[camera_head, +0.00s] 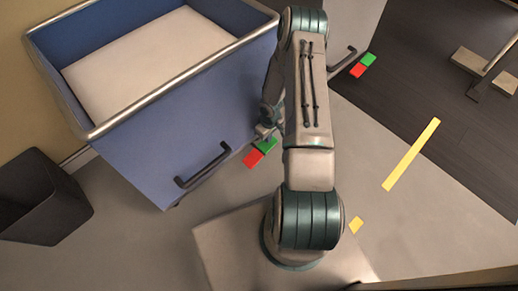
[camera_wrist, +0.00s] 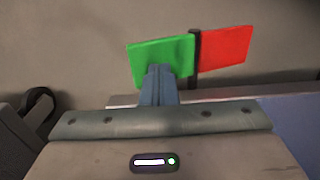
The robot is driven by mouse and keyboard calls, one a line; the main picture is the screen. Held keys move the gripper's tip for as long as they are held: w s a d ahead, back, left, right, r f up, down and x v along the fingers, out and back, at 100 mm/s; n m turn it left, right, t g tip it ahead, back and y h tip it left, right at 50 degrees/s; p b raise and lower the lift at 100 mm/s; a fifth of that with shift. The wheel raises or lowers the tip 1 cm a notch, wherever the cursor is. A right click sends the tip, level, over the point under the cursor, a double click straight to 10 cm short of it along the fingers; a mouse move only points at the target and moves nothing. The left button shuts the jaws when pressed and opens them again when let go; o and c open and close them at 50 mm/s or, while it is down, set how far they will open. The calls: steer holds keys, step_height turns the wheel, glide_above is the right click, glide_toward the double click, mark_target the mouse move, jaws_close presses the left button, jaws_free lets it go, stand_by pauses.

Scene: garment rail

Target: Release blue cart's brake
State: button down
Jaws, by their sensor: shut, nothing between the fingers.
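The blue cart (camera_head: 190,110) stands at the left in the head view, with a steel rim and a dark handle (camera_head: 203,166) on its near side. Low beside that side is its brake pedal, with a red half (camera_head: 253,159) and a green half (camera_head: 266,145). My gripper (camera_head: 264,131) is shut and empty, right at the green half. In the wrist view the closed fingertips (camera_wrist: 159,70) overlap the lower part of the green half (camera_wrist: 150,50). The red half (camera_wrist: 226,47) lies to the right, past a dark bar. Whether the fingertips touch the green cannot be told.
A dark bin (camera_head: 45,205) stands at left. Yellow tape (camera_head: 411,155) marks the open floor at right.

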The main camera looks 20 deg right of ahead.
steer(key=shift+f+b, duration=1.05)
steer(key=shift+f, duration=0.3)
stand_by(0.4)
steer(key=shift+r+p, duration=2.65)
steer(key=shift+r, duration=0.95)
